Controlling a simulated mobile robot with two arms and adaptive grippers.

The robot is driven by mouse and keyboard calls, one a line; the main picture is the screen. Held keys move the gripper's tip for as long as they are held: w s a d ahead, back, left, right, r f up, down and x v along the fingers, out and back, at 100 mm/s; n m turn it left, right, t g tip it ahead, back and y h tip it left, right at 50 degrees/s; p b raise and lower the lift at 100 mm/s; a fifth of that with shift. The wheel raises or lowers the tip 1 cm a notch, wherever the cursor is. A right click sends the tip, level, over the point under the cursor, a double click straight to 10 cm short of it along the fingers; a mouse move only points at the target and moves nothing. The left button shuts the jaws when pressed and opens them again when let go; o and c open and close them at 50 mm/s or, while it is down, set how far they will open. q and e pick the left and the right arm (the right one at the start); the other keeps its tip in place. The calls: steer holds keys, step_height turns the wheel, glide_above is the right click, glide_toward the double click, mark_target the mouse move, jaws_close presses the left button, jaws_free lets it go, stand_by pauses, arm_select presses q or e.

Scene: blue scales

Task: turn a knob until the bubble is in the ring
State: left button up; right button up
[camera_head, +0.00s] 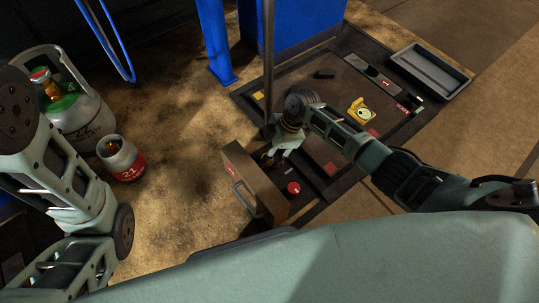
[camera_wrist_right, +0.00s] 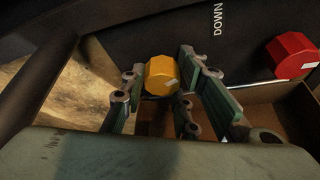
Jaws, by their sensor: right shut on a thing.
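My right gripper (camera_head: 271,156) points down at the near left part of the dark platform. In the right wrist view, its fingers (camera_wrist_right: 158,88) are closed around a yellow faceted knob (camera_wrist_right: 161,76) with a pale mark. In the head view the gripper hides this knob. A red knob (camera_head: 293,188) stands just to its right and nearer me; it also shows in the right wrist view (camera_wrist_right: 291,56). A yellow level (camera_head: 362,110) with a round pale vial sits on the platform. Its bubble and ring are too small to make out. My left gripper is out of view.
An open brown drawer (camera_head: 238,168) stands beside the right gripper. A grey tray (camera_head: 431,72) lies at the far right, and a dark upright pole (camera_head: 268,60) rises behind the gripper. Gas canisters (camera_head: 84,113) stand on the left. A blue frame (camera_head: 213,40) is at the back.

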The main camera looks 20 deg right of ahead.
steer(key=n+b, duration=0.1)
steer(key=n, duration=0.1)
steer(key=w+n+g, duration=0.1)
steer(key=shift+w+d+n+b, duration=0.15)
steer(key=shift+d+n+b, duration=0.05)
steer(key=shift+n+b, duration=0.2)
steer(key=shift+a+r+n+g, duration=0.1)
steer(key=shift+n+g, duration=0.2)
steer(key=shift+n, duration=0.3)
steer(key=shift+a+n+h+b, duration=0.1)
steer(key=shift+n+h+b, duration=0.2)
steer(key=shift+r, duration=0.1)
steer(key=o, duration=0.8)
steer(key=shift+c, duration=0.2)
steer(key=shift+o, duration=1)
steer(key=shift+a, duration=0.1)
steer(key=v, duration=1.1)
steer(key=shift+d+r, duration=0.25)
steer(key=shift+r, duration=0.1)
